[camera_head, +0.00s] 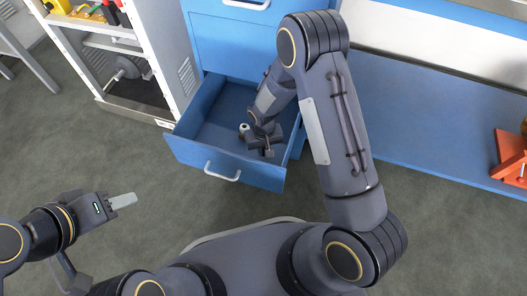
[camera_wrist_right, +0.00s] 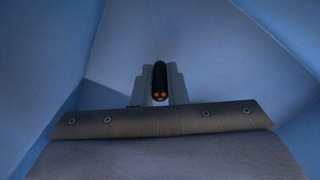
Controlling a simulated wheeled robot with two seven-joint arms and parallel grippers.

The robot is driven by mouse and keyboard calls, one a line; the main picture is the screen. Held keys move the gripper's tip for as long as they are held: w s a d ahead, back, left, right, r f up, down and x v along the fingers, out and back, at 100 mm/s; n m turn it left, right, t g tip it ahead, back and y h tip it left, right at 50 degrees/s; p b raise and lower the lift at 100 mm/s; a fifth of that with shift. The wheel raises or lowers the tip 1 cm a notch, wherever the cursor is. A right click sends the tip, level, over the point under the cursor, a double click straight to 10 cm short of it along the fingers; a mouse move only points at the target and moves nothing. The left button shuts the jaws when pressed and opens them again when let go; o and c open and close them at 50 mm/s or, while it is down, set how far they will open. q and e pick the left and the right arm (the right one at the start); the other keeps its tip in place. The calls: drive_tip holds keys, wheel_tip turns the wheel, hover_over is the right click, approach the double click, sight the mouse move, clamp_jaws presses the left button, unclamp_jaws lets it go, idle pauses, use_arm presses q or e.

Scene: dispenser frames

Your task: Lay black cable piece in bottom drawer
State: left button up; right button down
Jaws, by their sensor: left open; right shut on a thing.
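The black cable piece (camera_wrist_right: 160,78) shows in the right wrist view as a short dark cylinder with copper-coloured cores at its near end. My right gripper (camera_wrist_right: 159,70) is shut on it, one grey finger on each side. In the head view the right gripper (camera_head: 265,149) is down inside the open bottom drawer (camera_head: 226,158), towards its right side; the cable cannot be made out there. Whether the cable touches the drawer floor I cannot tell. My left gripper (camera_head: 123,201) is open and empty over the floor, left of the drawer.
The drawer is pulled out of a blue cabinet (camera_head: 232,45), its handle (camera_head: 222,172) at the front. A grey shelf unit (camera_head: 165,60) stands to the left. A blue bench surface (camera_head: 430,115) with an orange-red object (camera_head: 511,155) is at the right. The drawer's left part is clear.

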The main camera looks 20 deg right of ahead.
drive_tip(key=shift+f, duration=0.4)
drive_tip(key=shift+f, duration=0.1)
drive_tip(key=shift+f, duration=0.15)
drive_tip(key=c, duration=1.5)
unclamp_jaws()
drive_tip(key=shift+o, duration=0.2)
wheel_tip(320, 180, up, 11)
drive_tip(key=p, duration=0.4)
drive_tip(key=shift+r+p, duration=0.35)
drive_tip(key=shift+r, duration=0.5)
